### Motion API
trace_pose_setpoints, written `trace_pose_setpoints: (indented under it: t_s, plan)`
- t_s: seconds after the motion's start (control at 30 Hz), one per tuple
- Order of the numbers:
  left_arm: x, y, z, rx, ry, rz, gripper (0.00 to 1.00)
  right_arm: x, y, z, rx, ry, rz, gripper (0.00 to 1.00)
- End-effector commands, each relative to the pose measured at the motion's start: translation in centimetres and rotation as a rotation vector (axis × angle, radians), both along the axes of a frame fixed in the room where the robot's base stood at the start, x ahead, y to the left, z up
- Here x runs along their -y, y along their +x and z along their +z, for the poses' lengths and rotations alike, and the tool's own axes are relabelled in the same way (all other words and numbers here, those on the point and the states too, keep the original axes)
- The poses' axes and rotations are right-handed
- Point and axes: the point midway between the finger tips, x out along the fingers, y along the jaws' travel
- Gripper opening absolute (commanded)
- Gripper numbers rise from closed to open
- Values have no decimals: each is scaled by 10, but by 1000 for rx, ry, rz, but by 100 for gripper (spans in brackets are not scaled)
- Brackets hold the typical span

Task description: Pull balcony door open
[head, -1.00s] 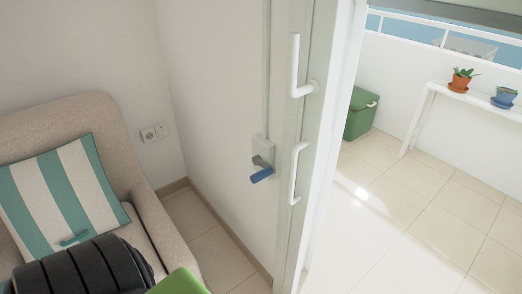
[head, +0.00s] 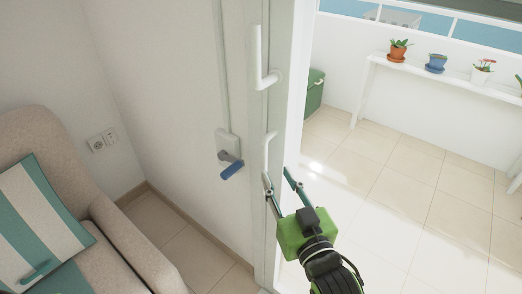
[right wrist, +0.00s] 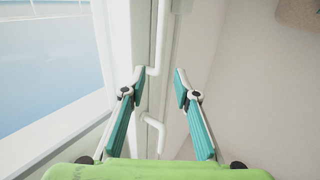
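The balcony door (head: 283,60) is a white-framed panel seen nearly edge-on in the head view. It carries a white upper handle (head: 258,50) with its bar pointing up and a white lower handle (head: 266,155) with its bar pointing down. My right gripper (head: 278,176) is open, its teal-padded fingers just below and beside the lower handle. In the right wrist view, which looks upside down, the open fingers (right wrist: 160,76) frame the lower handle (right wrist: 161,40); I see no grip on it. The upper handle (right wrist: 155,130) also shows there.
A blue lever (head: 232,170) sits on a wall plate left of the door. A beige sofa (head: 130,250) with a striped cushion (head: 45,220) stands at lower left. Beyond the door are a green bin (head: 314,92), a white plant table (head: 430,75) and clear tiled floor.

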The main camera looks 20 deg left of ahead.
Motion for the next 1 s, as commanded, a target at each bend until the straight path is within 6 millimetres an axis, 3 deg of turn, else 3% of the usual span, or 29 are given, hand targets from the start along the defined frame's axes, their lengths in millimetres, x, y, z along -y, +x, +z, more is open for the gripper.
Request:
trace_pose_setpoints:
  t_s: [0.3,0.5,0.97,1.0]
  plan:
    - [-4,1,8,2,4,-3,29,-39,53,2,1,0,0,28]
    - [-6,0,9,-1,7,-3,29,-54,74,0,-1,-1,-1,28]
    - [-7,-1,10,-2,8,-3,29,-61,83,0,0,0,-1,28]
    - [-7,-1,10,-2,8,-3,29,-61,83,0,0,0,-1,23]
